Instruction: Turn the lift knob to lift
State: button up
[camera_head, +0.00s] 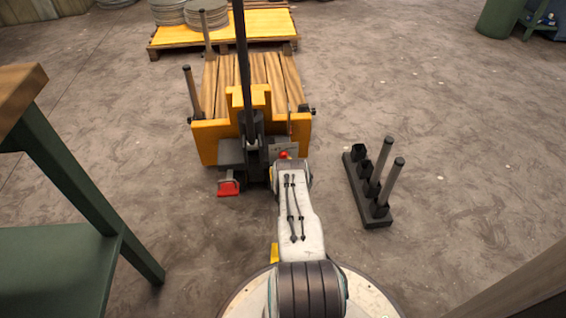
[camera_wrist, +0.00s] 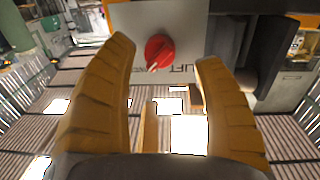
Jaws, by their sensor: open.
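The lift knob (camera_wrist: 160,48) is red and round, with a pale pointer mark aimed down and slightly left. It sits on a light grey panel (camera_wrist: 185,25) with the dark word LIFT at its lower right; other lettering is partly hidden. My gripper (camera_wrist: 166,62) has two yellow fingers, open, one on each side of the knob and apart from it. In the head view the red knob (camera_head: 283,155) shows at the end of my arm, on the yellow cart (camera_head: 210,140); my fingers are mostly hidden there.
A red pedal (camera_head: 229,188) is low on the cart's front. A dark rack with grey posts (camera_head: 377,218) stands on the floor at right. A green-legged table (camera_head: 60,165) is at left. A pallet (camera_head: 262,25) lies behind the cart.

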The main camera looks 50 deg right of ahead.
jog(key=shift+b+x, duration=2)
jog(key=shift+x, duration=0.6)
jog(key=shift+r, duration=0.1)
jog(key=c, duration=1.2)
